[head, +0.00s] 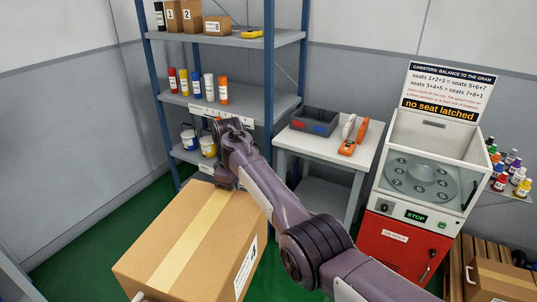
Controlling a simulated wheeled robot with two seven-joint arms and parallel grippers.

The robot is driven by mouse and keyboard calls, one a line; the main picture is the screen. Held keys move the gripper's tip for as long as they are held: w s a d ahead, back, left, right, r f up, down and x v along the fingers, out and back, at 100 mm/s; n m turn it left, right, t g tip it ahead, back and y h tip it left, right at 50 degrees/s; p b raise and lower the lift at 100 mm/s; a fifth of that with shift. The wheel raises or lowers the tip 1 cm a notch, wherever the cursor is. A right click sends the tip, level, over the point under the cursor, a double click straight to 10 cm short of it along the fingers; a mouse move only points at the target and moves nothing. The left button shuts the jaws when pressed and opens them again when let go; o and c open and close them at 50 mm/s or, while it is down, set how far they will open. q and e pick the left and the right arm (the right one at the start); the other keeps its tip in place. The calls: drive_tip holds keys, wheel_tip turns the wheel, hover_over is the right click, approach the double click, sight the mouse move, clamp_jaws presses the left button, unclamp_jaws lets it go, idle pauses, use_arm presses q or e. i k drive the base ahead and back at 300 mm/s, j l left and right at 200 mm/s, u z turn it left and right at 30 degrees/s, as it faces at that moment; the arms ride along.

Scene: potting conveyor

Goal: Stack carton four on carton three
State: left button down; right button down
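A large brown carton (185,240) with a pale tape strip along its top fills the lower left of the head view. A white label (245,268) is on its right side, but I cannot read its number. My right gripper (226,184) is at the carton's far top edge, its fingers mostly hidden; I cannot tell whether it is shut. A small pale piece at the bottom edge by the carton's near face may be part of my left gripper (138,296); the rest is out of frame. Another carton (500,282) sits at the lower right, its number not visible.
A blue-framed shelf (235,103) holds small numbered boxes, bottles and tubs. A white table (325,144) carries a grey bin (314,121) and orange tools. A red-fronted canister machine (400,245) stands at right, its sign reading "no seat latched". Green floor shows at left.

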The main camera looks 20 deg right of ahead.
sight(507, 280)
drive_tip(key=i+l+z, duration=0.1)
drive_tip(key=l+z, duration=0.25)
drive_tip(key=l, duration=0.35)
drive_tip(key=i+l+z, duration=0.15)
drive_tip(key=l+z, duration=0.2)
drive_tip(key=l, duration=0.35)
drive_tip(key=i+l+z, duration=0.3)
drive_tip(key=l, duration=0.35)
drive_tip(key=i+l+z, duration=0.35)
drive_tip(key=l, duration=0.2)
drive_tip(key=i+l+z, duration=0.35)
drive_tip(key=l, duration=0.2)
drive_tip(key=i+l+z, duration=0.35)
drive_tip(key=k+l, duration=0.05)
